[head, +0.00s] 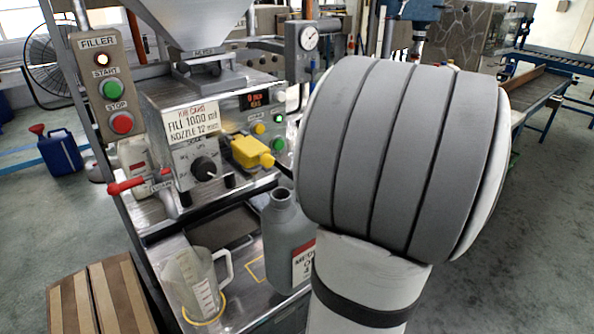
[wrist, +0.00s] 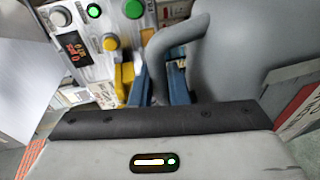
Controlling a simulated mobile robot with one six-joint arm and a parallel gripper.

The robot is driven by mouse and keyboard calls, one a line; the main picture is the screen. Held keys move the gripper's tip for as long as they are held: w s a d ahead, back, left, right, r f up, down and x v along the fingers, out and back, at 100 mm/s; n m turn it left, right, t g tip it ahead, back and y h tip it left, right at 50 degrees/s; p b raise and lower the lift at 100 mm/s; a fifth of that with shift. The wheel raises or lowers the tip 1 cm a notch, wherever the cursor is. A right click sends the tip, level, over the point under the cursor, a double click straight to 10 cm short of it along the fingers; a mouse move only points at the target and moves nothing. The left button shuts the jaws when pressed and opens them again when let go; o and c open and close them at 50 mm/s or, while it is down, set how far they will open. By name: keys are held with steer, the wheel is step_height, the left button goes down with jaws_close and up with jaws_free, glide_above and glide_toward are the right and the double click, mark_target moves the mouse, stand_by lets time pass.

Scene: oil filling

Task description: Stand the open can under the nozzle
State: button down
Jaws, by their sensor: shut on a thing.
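The grey can (head: 287,240) has an open neck and a label partly reading "ME". In the head view it looks about upright, over the right part of the filler's metal deck (head: 245,305). I cannot tell whether its base touches the deck. In the wrist view, the can's body (wrist: 245,60) fills the right side. My gripper (wrist: 164,88) has blue fingers on either side of the can's handle (wrist: 172,45) and is shut on it. My arm hides the gripper in the head view. A yellow fitting (head: 250,152) sticks out of the filler's front, above and left of the can's neck; I cannot tell whether it is the nozzle.
A clear measuring jug (head: 195,283) stands on a yellow ring at the deck's left. A yellow outline (head: 254,270) is marked between jug and can. A red-handled lever (head: 140,182) juts out at the filler's left.

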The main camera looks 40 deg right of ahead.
steer(key=shift+w+a+f+b, duration=0.1)
steer(key=shift+w+f+b, duration=0.85)
steer(key=shift+f, duration=0.2)
steer(key=shift+w+a+f+b, duration=0.1)
steer(key=shift+w+f+b, duration=0.8)
steer(key=shift+f, duration=0.2)
steer(key=shift+w+r, duration=0.15)
steer(key=shift+w, duration=0.1)
steer(key=w, duration=0.6)
steer(key=shift+w+f, duration=0.25)
steer(key=shift+w, duration=0.15)
steer(key=shift+a, duration=0.1)
steer(key=c, duration=1.3)
jaws_free()
steer(key=shift+s, duration=0.1)
